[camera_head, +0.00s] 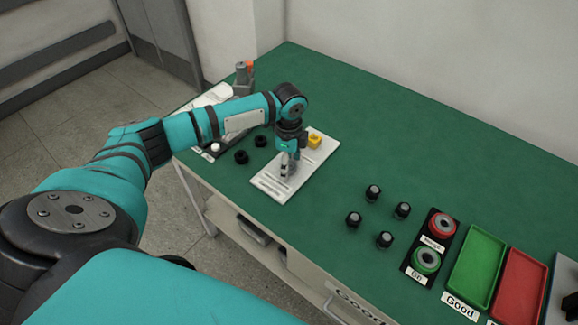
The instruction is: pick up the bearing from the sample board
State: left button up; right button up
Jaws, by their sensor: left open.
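The white sample board (312,158) lies flat on the green table near its left part. My left arm reaches across from the left, and my left gripper (287,173) points down over the lower middle of the board. Its fingers are open and close to the board surface. I cannot make out the bearing clearly; the gripper covers that part of the board. A yellow block (314,140) sits on the board just behind the gripper. My right gripper is not in view.
Two black rings (241,157) lie left of the board. Several dark cylindrical parts (373,192) stand right of it. The table's back is clear.

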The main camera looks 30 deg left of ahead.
pick_arm(q)
jog(key=c, duration=1.2)
jog(key=shift+c, duration=0.3)
jog(key=shift+r, duration=0.2)
